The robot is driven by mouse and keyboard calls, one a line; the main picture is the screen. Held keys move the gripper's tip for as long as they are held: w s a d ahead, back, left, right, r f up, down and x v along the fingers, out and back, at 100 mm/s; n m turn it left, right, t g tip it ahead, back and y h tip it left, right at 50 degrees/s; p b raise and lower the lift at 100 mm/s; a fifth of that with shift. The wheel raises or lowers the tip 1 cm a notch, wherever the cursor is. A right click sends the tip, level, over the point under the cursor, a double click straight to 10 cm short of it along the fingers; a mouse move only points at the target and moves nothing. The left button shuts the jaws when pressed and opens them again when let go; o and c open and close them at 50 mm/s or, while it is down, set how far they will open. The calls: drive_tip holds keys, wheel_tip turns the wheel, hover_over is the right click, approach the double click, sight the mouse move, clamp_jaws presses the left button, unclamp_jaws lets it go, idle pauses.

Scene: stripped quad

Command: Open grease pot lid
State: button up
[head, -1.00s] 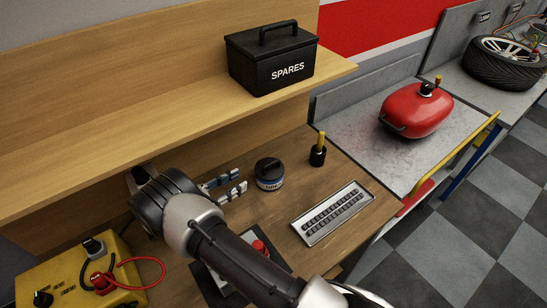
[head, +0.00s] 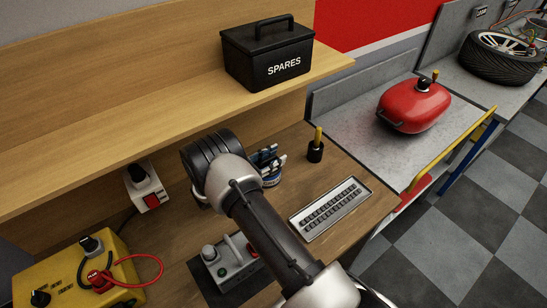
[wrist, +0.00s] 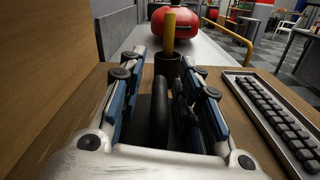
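The grease pot (head: 272,181) stands on the wooden bench.
A black cup (head: 315,153) with a yellow handle stands just beyond the fingertips. A tray of dark pieces (head: 330,207) lies to the right. A grey device (head: 230,262) and a yellow box (head: 75,275) are nearer. A shelf with a SPARES box (head: 268,55) overhangs behind.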

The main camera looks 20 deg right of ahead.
drive_tip(key=shift+c, duration=0.5)
clamp_jaws()
drive_tip(key=shift+w+r, duration=0.1)
